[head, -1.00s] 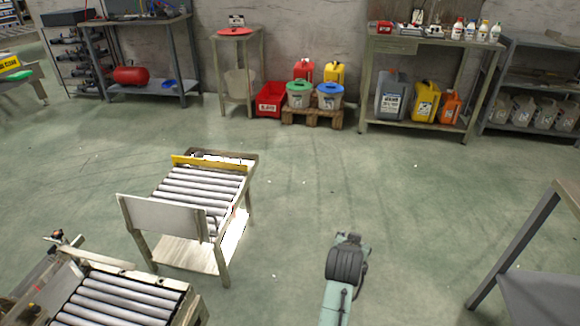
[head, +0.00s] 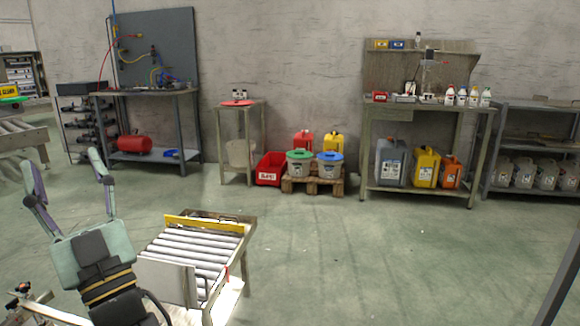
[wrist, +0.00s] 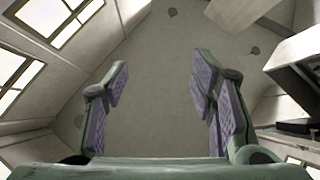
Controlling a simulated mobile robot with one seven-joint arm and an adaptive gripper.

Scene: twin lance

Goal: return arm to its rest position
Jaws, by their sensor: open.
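My gripper (head: 70,192) is raised at the left of the head view, its two fingers pointing up and spread wide apart. Nothing is between the fingers. The wrist view shows the same open fingers (wrist: 160,95) with purple pads, against the ceiling and windows. My gripper appears in front of the floor, left of the roller conveyor stand (head: 195,245), and its wrist covers part of the view there.
A workbench (head: 150,92) stands behind at the left. A red bin (head: 268,170) and a pallet with buckets (head: 315,185) stand along the wall. A bench with canisters (head: 415,110) and a shelf (head: 535,150) are at the right. The middle floor is clear.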

